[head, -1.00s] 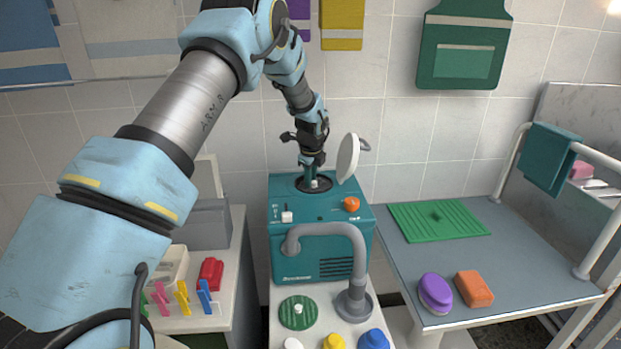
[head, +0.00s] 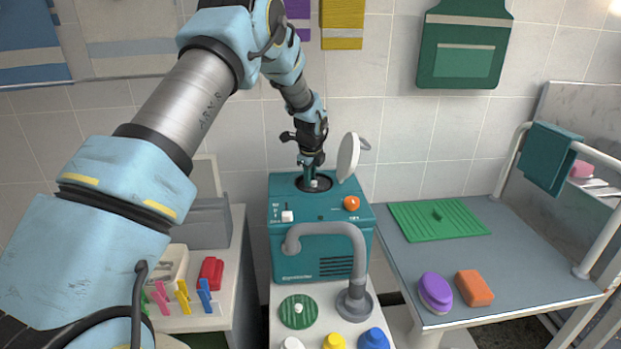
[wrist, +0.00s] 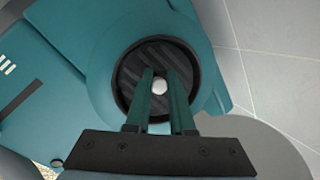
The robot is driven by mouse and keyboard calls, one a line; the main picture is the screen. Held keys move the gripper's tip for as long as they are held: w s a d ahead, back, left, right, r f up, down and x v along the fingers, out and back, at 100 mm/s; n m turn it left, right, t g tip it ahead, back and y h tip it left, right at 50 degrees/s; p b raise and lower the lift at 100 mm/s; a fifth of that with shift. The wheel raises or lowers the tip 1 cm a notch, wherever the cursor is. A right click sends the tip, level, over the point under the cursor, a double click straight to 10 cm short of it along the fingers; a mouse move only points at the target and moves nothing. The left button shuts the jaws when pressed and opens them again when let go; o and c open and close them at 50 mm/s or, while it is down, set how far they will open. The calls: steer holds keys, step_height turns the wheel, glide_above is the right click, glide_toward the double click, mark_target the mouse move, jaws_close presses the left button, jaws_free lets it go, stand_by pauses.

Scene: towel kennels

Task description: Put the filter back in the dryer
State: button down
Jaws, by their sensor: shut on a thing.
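The teal dryer (head: 290,265) stands at the centre, with its round white lid (head: 347,157) swung up at the right of the top opening. My gripper (head: 313,182) points down into that opening. In the wrist view my gripper (wrist: 160,82) is shut on the white knob of a dark, ribbed round filter (wrist: 180,58). The filter lies within the dryer's dark ring (wrist: 119,92), looking roughly centred. Whether it is fully seated I cannot tell. Fingers and ring hide most of it in the head view.
A green ribbed disc with a white knob (head: 299,323) lies on the white stand before the dryer, beside a grey hose (head: 357,260) and coloured knobs. A grey table (head: 520,270) at right holds a green mat (head: 410,222), purple brush and orange block. Coloured clips lie left.

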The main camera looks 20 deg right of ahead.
steer(key=shift+a+f, duration=0.15)
steer(key=shift+f, duration=0.1)
steer(key=c, duration=0.7)
jaws_free()
steer(key=shift+c, duration=0.2)
steer(key=shift+r, duration=0.1)
steer(key=b+v, duration=0.3)
steer(key=v, duration=0.7)
steer(key=shift+r, duration=0.4)
steer(key=shift+s, duration=0.1)
